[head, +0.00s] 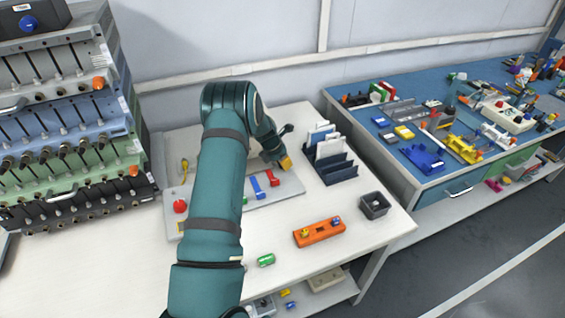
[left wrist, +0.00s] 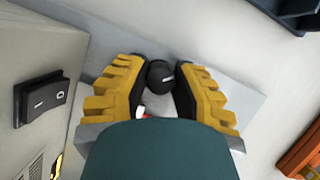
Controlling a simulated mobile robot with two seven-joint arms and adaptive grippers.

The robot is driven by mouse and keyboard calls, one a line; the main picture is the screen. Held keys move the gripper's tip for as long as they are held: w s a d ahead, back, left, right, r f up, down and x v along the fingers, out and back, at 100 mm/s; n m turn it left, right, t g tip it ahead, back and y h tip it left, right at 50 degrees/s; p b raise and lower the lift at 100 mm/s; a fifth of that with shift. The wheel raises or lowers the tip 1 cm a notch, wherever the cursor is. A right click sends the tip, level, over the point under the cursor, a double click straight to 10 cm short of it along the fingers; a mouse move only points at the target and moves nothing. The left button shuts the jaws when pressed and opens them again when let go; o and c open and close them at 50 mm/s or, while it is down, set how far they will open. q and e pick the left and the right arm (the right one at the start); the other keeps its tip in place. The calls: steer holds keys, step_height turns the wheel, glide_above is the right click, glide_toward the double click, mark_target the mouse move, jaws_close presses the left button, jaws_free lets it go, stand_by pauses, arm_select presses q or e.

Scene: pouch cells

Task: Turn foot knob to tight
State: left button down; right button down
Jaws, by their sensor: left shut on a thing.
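A round black knob (left wrist: 160,75) with a short white mark shows in the left wrist view, between the yellow fingers of my left gripper (left wrist: 156,88). The fingers are closed on its two sides. In the head view my left gripper (head: 284,163) is at the far right end of the light grey fixture plate (head: 215,222), and the knob is hidden there by the gripper and arm. My right gripper is in neither view.
A black rocker switch (left wrist: 38,98) is left of the fingers. A dark card rack (head: 338,168) stands close right of the gripper. A red button (head: 180,206), blue bar (head: 257,188), orange block (head: 320,232), dark bin (head: 374,206) and green cylinder (head: 266,260) are nearby.

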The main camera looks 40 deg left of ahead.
arm_select(q)
steer(key=m+h, duration=0.1)
steer(key=m, duration=0.4)
steer(key=shift+g+h+b, duration=0.3)
steer(key=shift+g+h, duration=0.1)
steer(key=shift+m, duration=0.3)
steer(key=c, duration=0.7)
jaws_free()
steer(key=v, duration=1.2)
steer(key=shift+w, duration=0.15)
steer(key=shift+f, duration=0.1)
